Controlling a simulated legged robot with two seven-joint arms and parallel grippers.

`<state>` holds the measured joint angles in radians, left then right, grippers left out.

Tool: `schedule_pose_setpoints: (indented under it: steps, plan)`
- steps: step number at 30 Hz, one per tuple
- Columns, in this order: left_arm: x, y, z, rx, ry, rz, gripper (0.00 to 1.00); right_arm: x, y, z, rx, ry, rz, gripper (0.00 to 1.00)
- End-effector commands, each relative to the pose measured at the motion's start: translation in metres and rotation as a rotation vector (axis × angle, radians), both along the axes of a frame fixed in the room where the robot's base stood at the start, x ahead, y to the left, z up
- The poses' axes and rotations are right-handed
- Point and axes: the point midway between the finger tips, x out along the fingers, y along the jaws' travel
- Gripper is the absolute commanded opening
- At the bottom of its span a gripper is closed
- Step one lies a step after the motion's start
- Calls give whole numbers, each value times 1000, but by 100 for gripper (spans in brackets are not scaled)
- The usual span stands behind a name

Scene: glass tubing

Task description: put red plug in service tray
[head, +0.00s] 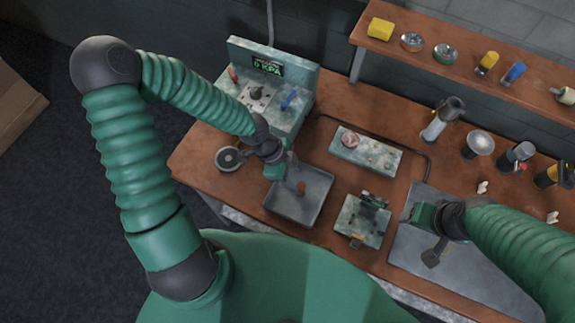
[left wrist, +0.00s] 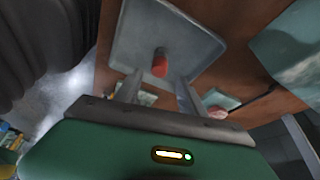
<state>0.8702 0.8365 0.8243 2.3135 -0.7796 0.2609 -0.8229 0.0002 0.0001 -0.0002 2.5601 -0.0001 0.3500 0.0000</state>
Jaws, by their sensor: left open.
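The red plug (head: 301,187) shows inside the outline of the grey service tray (head: 292,217), towards its upper middle. In the left wrist view the red plug (left wrist: 160,66) lies between the two finger lines, with the tray (left wrist: 190,40) behind it. My left gripper (head: 288,178) is over the tray, pointing down, with its fingers apart on either side of the plug. I cannot tell whether the plug touches the tray floor. My right gripper (head: 434,252) is over the grey mat (head: 412,246) at the right; its jaws are too dark to read.
A gauge box (head: 270,58) stands behind the tray, and a round dark disc piece (head: 228,159) is left of it. A pale block (head: 380,160) and a small fixture (head: 350,225) stand to the right. A raised shelf (head: 455,45) runs along the back right.

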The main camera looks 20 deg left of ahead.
Motion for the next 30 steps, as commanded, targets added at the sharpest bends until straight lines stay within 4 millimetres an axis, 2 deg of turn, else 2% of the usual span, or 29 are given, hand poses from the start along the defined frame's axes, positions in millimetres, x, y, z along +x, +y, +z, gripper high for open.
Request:
schedule_pose_setpoints:
  steps: [1,6,10,14,17,19,21,25,27,30]
  plan:
    - [-1,7,19,0,-1,7,47,0,0,10,0,0,0,67]
    - [-4,21,53,0,0,4,47,0,0,21,0,0,0,67]
    - [-6,25,64,1,4,3,47,0,0,24,0,0,0,67]
    - [-22,28,58,60,84,71,47,0,0,24,0,0,0,67]
    - [-43,39,54,178,188,257,47,0,0,24,0,0,0,67]
    - [-52,51,62,266,222,465,47,0,0,24,0,0,0,67]
    - [-52,60,80,308,208,701,47,0,0,24,0,0,0,67]
    - [-44,61,118,240,147,1091,47,0,0,23,0,0,0,67]
    - [-41,57,132,176,133,1228,47,0,0,23,0,0,0,67]
    - [-38,54,142,116,132,1328,47,0,0,24,0,0,0,67]
